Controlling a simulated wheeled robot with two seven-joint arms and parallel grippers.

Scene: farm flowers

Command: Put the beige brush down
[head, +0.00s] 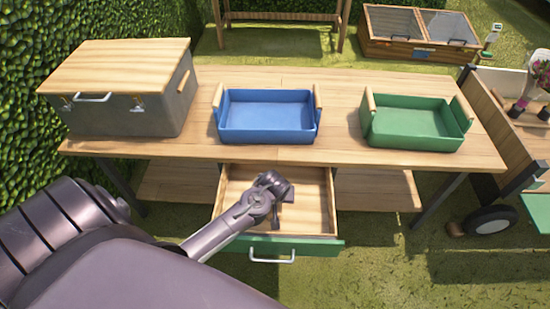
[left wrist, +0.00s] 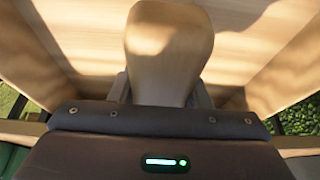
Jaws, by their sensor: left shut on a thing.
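The beige brush (left wrist: 165,45) shows in the left wrist view as a smooth, rounded beige end. My left gripper (left wrist: 160,92) is shut on it. In the head view my left gripper (head: 276,212) reaches down into the open drawer (head: 318,190) under the table. The brush cannot be made out in the head view, where my gripper covers that spot. Whether the brush touches the drawer bottom cannot be told. My right gripper is not in view.
On the wooden table (head: 340,150) stand a grey box with a wooden lid (head: 125,110), a blue tray (head: 266,134) and a green tray (head: 412,142). Both trays look empty. The drawer's green front (head: 312,245) has a white handle. A wooden cart (head: 515,150) stands at the right.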

